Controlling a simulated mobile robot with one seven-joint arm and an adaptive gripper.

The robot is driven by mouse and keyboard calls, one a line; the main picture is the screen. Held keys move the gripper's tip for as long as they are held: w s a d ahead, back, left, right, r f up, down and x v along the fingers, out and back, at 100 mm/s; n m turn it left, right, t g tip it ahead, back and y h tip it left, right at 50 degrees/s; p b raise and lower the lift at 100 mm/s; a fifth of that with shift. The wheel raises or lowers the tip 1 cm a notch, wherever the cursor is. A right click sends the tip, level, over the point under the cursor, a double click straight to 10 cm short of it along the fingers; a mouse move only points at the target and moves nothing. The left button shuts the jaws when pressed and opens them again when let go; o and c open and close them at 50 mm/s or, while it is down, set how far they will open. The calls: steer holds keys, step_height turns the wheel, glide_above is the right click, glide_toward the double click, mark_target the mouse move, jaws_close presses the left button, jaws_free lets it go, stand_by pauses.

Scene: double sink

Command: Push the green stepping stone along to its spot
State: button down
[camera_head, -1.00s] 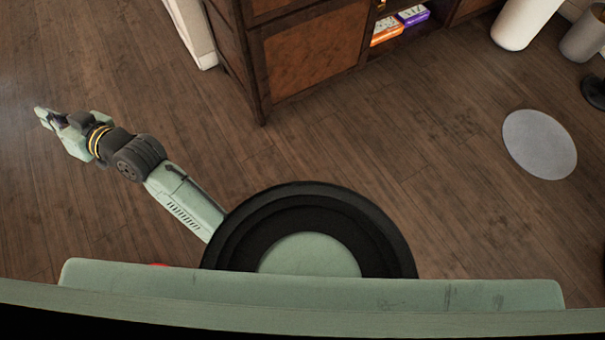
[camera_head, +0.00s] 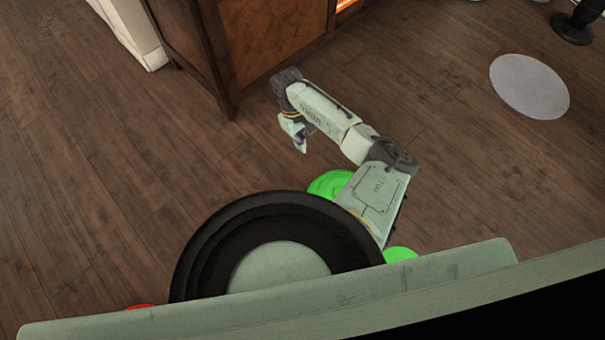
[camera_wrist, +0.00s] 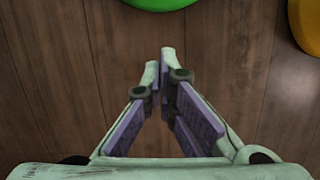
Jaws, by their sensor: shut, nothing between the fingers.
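A bright green stepping stone (camera_head: 328,183) lies on the wooden floor in the head view, partly hidden by my arm and body. Another patch of green (camera_head: 400,254) shows beyond my arm; I cannot tell whether it is a separate stone. In the wrist view, the edge of a green round stone (camera_wrist: 160,4) shows at the top, ahead of my fingertips. My gripper (camera_head: 300,146) is shut and empty, pointing down over the floor and apart from the green stone. Its closed fingers also show in the wrist view (camera_wrist: 160,58). A flat grey disc (camera_head: 530,86) lies at the right.
A yellow round object (camera_wrist: 306,24) shows at the wrist view's top right. A bit of red (camera_head: 140,306) shows at the lower left. A wooden cabinet (camera_head: 270,40) stands at the back, near my arm. A dark stand (camera_head: 575,25) is at upper right. Floor between arm and disc is clear.

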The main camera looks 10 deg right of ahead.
steer(key=x, duration=0.3)
steer(key=b+x, duration=0.1)
steer(key=x, duration=0.2)
steer(key=b+x, duration=0.1)
steer(key=x, duration=0.2)
steer(key=shift+w+d, duration=0.2)
steer(key=shift+w, duration=0.1)
steer(key=s, duration=0.1)
steer(key=s+d, duration=0.1)
steer(key=shift+s+d+f, duration=0.15)
steer(key=shift+s+d, duration=0.1)
steer(key=shift+d, duration=0.05)
steer(key=shift+s+d, duration=0.25)
steer(key=shift+s, duration=0.3)
